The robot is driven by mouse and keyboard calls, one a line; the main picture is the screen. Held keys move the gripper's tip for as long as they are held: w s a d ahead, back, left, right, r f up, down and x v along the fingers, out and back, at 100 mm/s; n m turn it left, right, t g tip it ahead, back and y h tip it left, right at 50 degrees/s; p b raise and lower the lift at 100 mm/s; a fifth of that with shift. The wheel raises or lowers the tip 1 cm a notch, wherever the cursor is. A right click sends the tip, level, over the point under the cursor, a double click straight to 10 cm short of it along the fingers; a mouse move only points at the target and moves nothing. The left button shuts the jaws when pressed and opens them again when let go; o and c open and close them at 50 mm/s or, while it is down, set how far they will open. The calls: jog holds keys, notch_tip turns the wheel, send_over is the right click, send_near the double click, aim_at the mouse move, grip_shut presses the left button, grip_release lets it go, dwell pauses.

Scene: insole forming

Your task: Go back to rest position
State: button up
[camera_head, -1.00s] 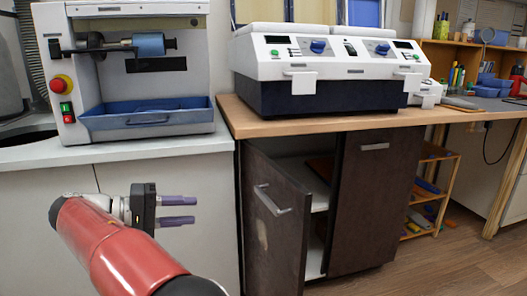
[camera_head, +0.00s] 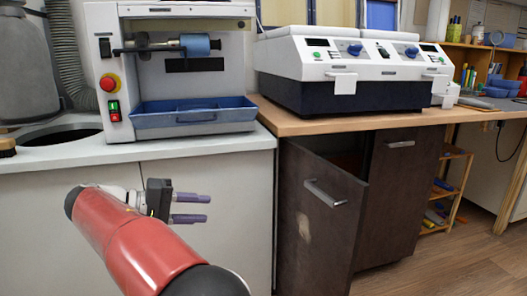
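My gripper (camera_head: 191,208) is at the lower left of the head view, at the end of my red arm, in front of the white cabinet front. Its two purple fingers point right, with a gap between them. Nothing shows between the fingers. The gripper touches nothing that I can see.
A dark cabinet door (camera_head: 318,222) stands ajar to the right of my gripper, below the wooden worktop (camera_head: 300,124). A white two-station machine (camera_head: 352,68) stands on that worktop. A grinding machine with a blue tray (camera_head: 192,117) stands on the left counter. Floor (camera_head: 455,262) is free at the right.

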jog(key=s+d+f+g+y, duration=0.1)
jog(key=d+g+y, duration=0.15)
jog(key=d, duration=0.85)
jog(key=s+d+g+y, duration=0.1)
jog(key=s+d+y, duration=0.15)
jog(key=d, duration=0.75)
jog(key=s+d+f+m+t+y, duration=0.1)
jog(key=s+d+f+y, duration=0.3)
jog(key=s, duration=0.5)
jog(key=s+d+f+m+t+y, duration=0.2)
jog(key=s+d+f+m+y, duration=0.2)
jog(key=s, duration=0.6)
notch_tip(320, 180, down, 2)
jog(key=shift+d+f+y, duration=0.1)
jog(key=shift+d+y, duration=0.2)
jog(key=shift+d, duration=0.15)
